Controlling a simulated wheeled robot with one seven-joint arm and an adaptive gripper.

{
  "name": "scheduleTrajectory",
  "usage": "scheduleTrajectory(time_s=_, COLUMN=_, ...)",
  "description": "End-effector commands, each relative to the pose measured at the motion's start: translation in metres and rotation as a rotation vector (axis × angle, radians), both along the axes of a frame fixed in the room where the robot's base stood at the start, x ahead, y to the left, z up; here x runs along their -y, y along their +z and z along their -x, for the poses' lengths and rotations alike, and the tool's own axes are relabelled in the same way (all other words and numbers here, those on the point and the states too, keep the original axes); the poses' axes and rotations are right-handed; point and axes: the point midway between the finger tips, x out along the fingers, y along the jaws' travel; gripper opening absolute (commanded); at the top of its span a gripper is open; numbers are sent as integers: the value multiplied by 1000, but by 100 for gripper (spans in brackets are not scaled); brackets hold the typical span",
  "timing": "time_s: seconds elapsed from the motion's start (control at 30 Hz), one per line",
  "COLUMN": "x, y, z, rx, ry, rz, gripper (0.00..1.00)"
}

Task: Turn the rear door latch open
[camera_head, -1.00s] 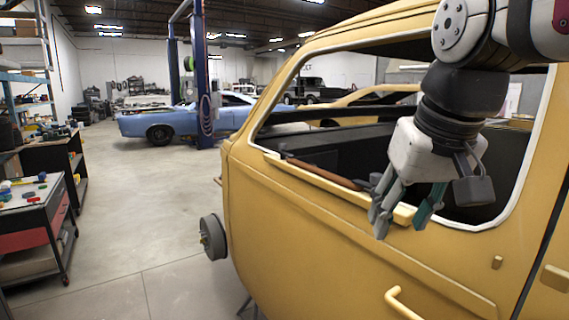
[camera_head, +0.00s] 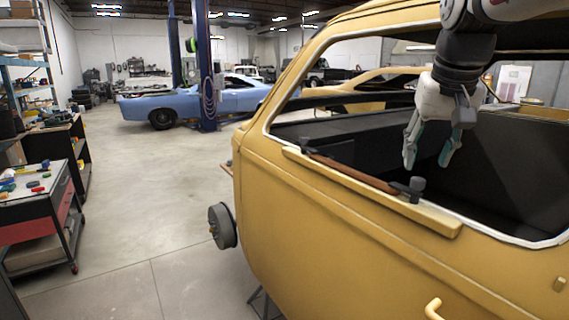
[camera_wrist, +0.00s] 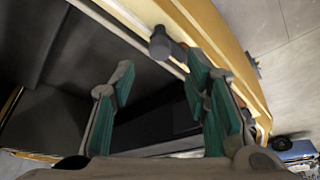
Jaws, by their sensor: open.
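A yellow car shell (camera_head: 330,225) fills the right of the head view, with an open, unglazed window. A dark grey knob-like latch (camera_head: 413,188) stands at the right end of a brown strip (camera_head: 350,172) along the window sill. It also shows in the wrist view (camera_wrist: 160,46), beyond my fingertips. My gripper (camera_head: 428,158) hangs fingers down at the window opening, above the latch in the picture and apart from it. Its two green-padded fingers are spread and empty, as the wrist view also shows (camera_wrist: 160,75). The latch is not hidden.
The window frame and yellow sill ledge (camera_head: 440,221) lie close below my gripper. A yellow door handle (camera_head: 433,309) juts out lower down. A tool cart (camera_head: 35,215) stands at the left; the floor between is clear. A blue car (camera_head: 190,103) is farther back.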

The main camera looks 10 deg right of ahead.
Motion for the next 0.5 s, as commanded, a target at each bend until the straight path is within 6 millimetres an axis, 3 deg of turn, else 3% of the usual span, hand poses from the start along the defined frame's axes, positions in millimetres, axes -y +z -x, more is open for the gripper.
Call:
scheduleTrajectory(time_s=0.2, x=6, y=-35, z=-12, rx=-4, ry=0, rz=-2, gripper=42)
scheduleTrajectory(time_s=0.5, x=9, y=-52, z=-19, rx=0, ry=1, rz=0, gripper=42)
